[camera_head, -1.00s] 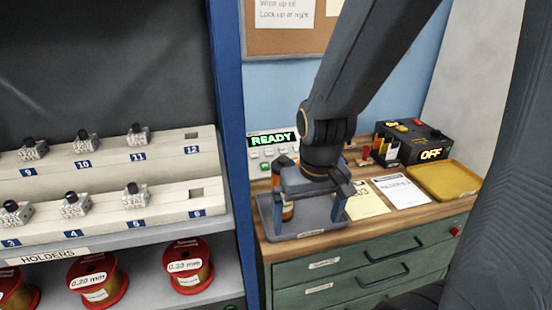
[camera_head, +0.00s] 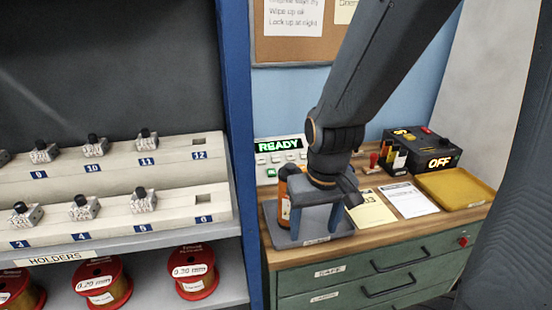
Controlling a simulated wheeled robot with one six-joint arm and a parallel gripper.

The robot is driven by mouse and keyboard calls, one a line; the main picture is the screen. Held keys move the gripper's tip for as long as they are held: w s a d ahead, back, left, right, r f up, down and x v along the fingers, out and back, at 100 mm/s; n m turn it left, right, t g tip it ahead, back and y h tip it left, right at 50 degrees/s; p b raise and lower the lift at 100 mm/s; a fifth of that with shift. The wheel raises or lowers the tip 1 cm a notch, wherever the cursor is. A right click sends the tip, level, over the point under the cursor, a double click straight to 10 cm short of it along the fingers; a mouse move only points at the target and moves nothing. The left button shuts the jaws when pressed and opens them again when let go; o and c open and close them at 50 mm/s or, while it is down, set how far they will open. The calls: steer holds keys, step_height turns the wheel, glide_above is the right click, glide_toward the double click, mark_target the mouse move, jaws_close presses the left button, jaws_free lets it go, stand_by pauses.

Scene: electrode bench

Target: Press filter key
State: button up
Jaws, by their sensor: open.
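A white panel with a lit green "READY" display (camera_head: 279,143) stands at the back left of the bench. Several small keys (camera_head: 276,159) sit below the display; their labels are too small to read, so I cannot tell which is the filter key. My arm hides the panel's right side. My gripper (camera_head: 319,234) points down over the grey tray (camera_head: 345,226), its fingers apart with nothing seen between them. It is in front of and to the right of the keys, apart from them.
An orange-brown bottle (camera_head: 284,206) stands at the tray's left, close beside my gripper. Papers (camera_head: 410,199), a yellow tray (camera_head: 455,188) and a black box reading "OFF" (camera_head: 424,150) lie to the right. A blue post (camera_head: 240,120) and shelves of holders (camera_head: 100,231) are on the left.

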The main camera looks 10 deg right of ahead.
jaws_close()
stand_by(1.3)
